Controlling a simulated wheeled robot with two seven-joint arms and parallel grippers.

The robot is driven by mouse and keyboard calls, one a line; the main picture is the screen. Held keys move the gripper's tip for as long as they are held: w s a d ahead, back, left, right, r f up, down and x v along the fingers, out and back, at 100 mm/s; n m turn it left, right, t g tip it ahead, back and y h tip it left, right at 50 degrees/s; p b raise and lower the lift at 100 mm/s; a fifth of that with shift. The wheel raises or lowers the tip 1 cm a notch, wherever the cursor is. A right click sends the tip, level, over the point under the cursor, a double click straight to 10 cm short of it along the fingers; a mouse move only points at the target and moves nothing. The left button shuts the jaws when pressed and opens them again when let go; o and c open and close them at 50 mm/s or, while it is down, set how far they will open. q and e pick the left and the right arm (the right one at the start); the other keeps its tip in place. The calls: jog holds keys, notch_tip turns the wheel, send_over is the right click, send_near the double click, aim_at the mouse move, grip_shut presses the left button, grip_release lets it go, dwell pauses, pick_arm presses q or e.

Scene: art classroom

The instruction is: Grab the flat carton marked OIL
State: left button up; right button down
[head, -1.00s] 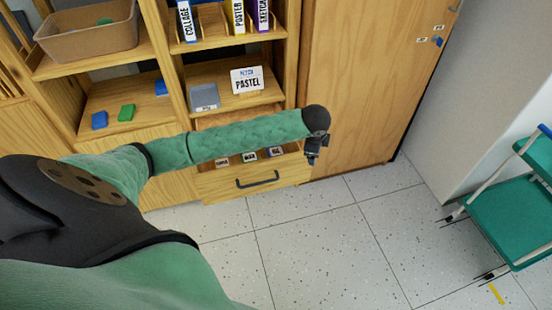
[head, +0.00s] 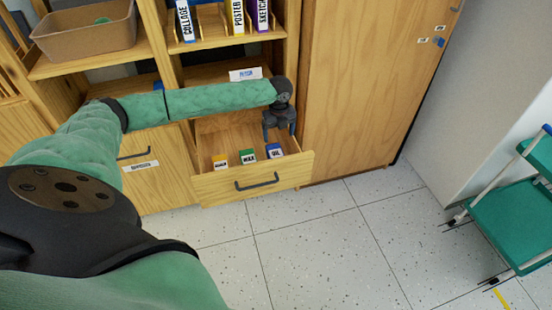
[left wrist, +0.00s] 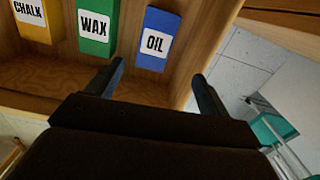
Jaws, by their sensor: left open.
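The flat blue carton marked OIL (head: 274,151) is in the open drawer, at the right end of a row of cartons near the drawer front. In the left wrist view the OIL carton (left wrist: 156,38) shows with its white label, ahead of and between the fingers. My left gripper (head: 280,136) is open and empty, above the drawer and behind the OIL carton in the head view. Its two fingers also show in the left wrist view (left wrist: 158,88), apart from the carton. My right gripper is not in view.
A green WAX carton (head: 247,155) and a yellow CHALK carton (head: 220,161) stand left of OIL. The open drawer (head: 215,188) has a dark handle. A wooden cabinet door (head: 360,80) rises at right. A teal cart (head: 515,215) stands farther right, with free floor between.

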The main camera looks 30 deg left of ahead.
aim_at(276, 153)
pick_arm(q)
jog(key=shift+m, duration=0.3)
jog(key=f, duration=0.8)
jog(key=a+f, duration=0.1)
jog(key=f, duration=0.3)
jog(key=shift+s+f, duration=0.1)
jog(key=shift+f, duration=0.05)
jog(key=shift+c, duration=0.2)
jog(key=c, duration=1.1)
